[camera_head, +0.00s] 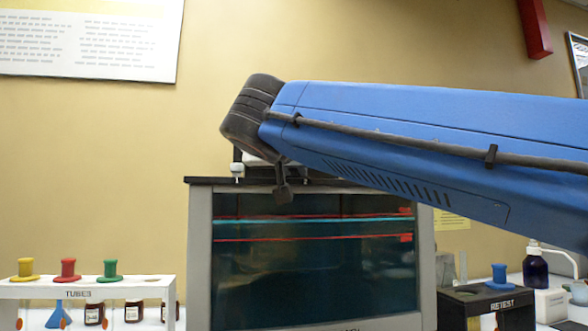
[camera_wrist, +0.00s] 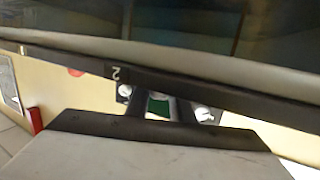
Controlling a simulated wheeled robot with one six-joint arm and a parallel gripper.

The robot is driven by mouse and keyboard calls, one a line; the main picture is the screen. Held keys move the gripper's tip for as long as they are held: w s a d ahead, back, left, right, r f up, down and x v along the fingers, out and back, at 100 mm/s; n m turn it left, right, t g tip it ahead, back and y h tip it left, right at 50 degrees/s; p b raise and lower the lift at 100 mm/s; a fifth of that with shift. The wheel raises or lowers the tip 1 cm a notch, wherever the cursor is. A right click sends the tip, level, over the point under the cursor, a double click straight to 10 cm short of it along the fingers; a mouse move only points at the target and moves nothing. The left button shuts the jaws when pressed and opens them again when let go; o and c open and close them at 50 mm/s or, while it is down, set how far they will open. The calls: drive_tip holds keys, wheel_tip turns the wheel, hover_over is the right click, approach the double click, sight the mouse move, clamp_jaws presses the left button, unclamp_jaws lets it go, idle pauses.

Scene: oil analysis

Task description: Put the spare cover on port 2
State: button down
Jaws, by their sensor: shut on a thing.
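In the wrist view my gripper (camera_wrist: 160,110) is shut, with a small green thing (camera_wrist: 158,106) between its two dark fingers. I take this green thing for the spare cover; only a little of it shows. A dark ledge with the label "2" (camera_wrist: 116,73) runs across just beyond the fingers. White round pieces (camera_wrist: 204,114) show on both sides of the fingers. The opening of port 2 cannot be made out. In the head view my arm's wrist hangs above the top of the analyser (camera_head: 202,260), and the held thing is hidden there.
The analyser's dark screen faces me. At left stands a white rack marked TUBES (camera_head: 130,293), with yellow, red and green stoppers on top. At right stands a black rack marked RETEST (camera_head: 470,298) with a blue stopper. A dark bottle (camera_head: 535,272) stands at far right.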

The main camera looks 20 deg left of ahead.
drive_tip(key=shift+f, duration=0.2)
drive_tip(key=c, duration=1.5)
unclamp_jaws()
drive_tip(key=shift+s, duration=0.15)
drive_tip(key=v, duration=1.7)
drive_tip(key=shift+s+r, duration=0.1)
